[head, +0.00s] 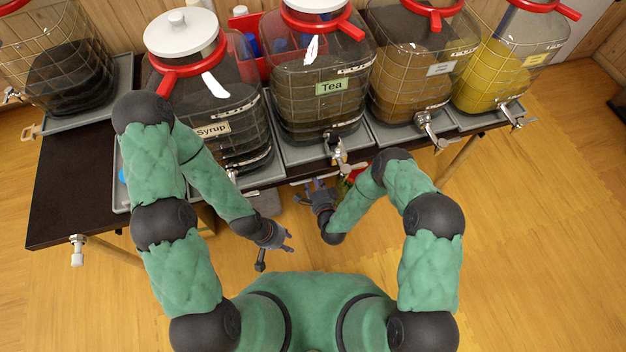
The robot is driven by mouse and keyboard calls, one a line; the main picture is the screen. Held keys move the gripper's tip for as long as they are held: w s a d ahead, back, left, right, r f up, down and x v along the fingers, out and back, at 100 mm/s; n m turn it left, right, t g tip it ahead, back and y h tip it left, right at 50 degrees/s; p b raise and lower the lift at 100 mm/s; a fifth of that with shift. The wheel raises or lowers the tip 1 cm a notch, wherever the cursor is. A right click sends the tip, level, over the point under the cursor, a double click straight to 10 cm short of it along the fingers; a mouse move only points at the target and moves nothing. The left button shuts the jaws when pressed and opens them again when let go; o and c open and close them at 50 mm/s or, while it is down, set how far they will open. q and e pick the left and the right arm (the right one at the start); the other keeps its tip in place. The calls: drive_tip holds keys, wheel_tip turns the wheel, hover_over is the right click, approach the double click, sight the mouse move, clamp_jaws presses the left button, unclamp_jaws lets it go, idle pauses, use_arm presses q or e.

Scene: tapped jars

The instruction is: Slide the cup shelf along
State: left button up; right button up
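A small grey flat piece (265,203), which may be the cup shelf, shows low in front of the table's front edge, below the syrup and tea jars. My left arm partly covers it, and I cannot make out any cups on it. My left gripper (277,252) is just in front of and below the grey piece, with its fingers spread and nothing seen between them. My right gripper (312,190) is under the tea jar's tap, close to the table edge. Its fingers are small and dark, and I cannot tell whether they hold anything.
The syrup jar (225,105), tea jar (318,100), an amber jar (408,70) and a yellow jar (505,65) stand on grey trays on the dark table (75,185). Metal taps (340,155) stick out in front. The wooden floor is open.

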drive_tip(key=shift+c, duration=0.3)
clamp_jaws()
drive_tip(key=x, duration=0.2)
drive_tip(key=r+b+x, duration=0.1)
drive_tip(key=x, duration=0.1)
drive_tip(key=shift+w+f, duration=0.1)
drive_tip(key=shift+w, duration=0.05)
drive_tip(key=shift+o, duration=0.3)
unclamp_jaws()
drive_tip(key=shift+w+a, duration=0.1)
drive_tip(key=v, duration=1.2)
